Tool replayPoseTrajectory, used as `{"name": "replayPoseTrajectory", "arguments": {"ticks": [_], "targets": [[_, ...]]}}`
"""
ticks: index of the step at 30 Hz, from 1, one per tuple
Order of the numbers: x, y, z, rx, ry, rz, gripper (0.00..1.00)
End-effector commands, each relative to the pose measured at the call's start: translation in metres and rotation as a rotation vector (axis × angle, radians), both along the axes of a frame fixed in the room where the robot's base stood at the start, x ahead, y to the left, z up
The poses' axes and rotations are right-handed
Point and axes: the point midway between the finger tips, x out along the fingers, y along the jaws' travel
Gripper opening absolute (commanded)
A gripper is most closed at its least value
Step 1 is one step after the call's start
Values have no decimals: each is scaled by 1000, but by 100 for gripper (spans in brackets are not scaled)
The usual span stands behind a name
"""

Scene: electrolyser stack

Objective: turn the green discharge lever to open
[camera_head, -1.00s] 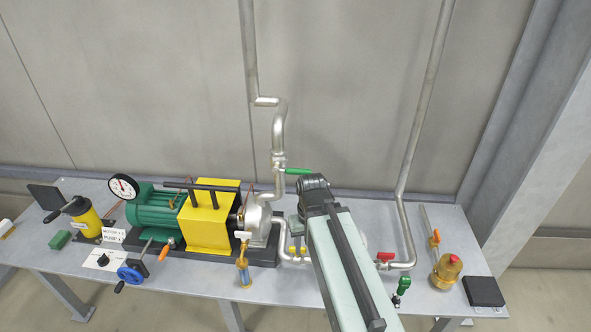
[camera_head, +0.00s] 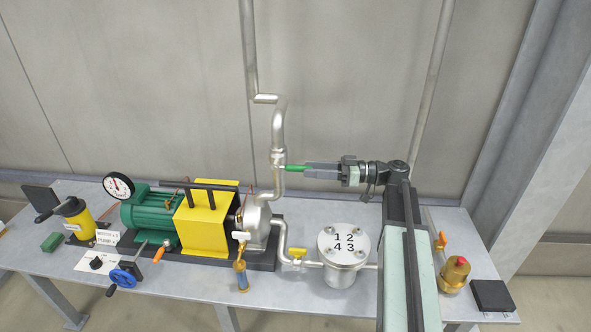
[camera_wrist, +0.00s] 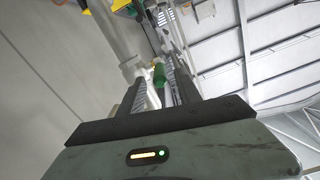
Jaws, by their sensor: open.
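The green discharge lever (camera_head: 294,168) sticks out to the right, level, from the valve on the vertical steel discharge pipe (camera_head: 278,135). It lies across the pipe's line. My gripper (camera_head: 311,169) reaches in from the right at the lever's height, its fingers pointing left at the lever's free end. In the wrist view the green lever (camera_wrist: 158,74) shows between the two dark fingers of my open gripper (camera_wrist: 154,82). I cannot tell whether either finger touches it. The lever's outer tip is partly hidden by the fingers in the head view.
The green motor (camera_head: 153,214) and yellow guard (camera_head: 207,223) stand left on the bench. A brass-coloured vessel (camera_head: 454,275) and black block (camera_head: 491,295) are at right.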

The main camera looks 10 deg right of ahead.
Motion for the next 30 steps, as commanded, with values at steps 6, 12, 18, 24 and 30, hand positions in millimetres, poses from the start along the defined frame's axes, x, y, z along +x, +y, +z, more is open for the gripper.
{"name": "replayPoseTrajectory", "arguments": {"ticks": [6,12,18,24,30], "targets": [[12,40,0,-1,1,2,41],[17,55,0,-1,3,0,41],[18,55,0,-1,3,-1,41],[18,55,-1,-2,3,-2,0],[18,55,-1,-2,3,-2,0]]}}
